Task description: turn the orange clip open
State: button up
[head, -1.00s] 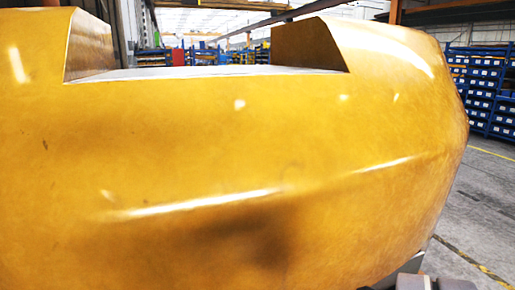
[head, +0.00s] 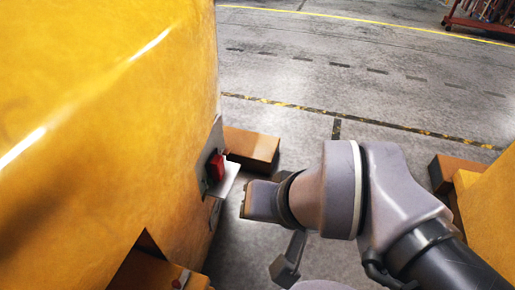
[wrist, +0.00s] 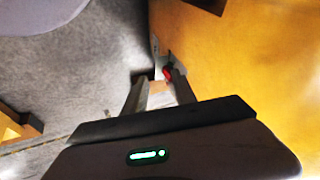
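A small red clip (head: 215,167), more red than orange, sits on a grey metal bracket (head: 228,180) at the side of the big yellow casting (head: 110,130). It also shows in the wrist view (wrist: 167,74), just beyond the fingertips and nearer the right finger. My gripper (head: 243,200) is close to the bracket, to its right and slightly lower in the head view. In the wrist view its two fingers (wrist: 161,82) stand apart with nothing seen held between them. I cannot tell whether a finger touches the clip or bracket.
An orange-brown block (head: 250,148) lies on the floor behind the bracket. Another yellow casting (head: 495,215) stands at the right edge beside a similar block (head: 455,172). The grey floor (head: 330,80) beyond is open, with yellow and striped lines.

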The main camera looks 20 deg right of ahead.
aim_at(226, 151)
jog(key=i+z, duration=0.3)
jog(key=i, duration=0.2)
jog(key=i+j+z, duration=0.25)
jog(key=i, duration=0.25)
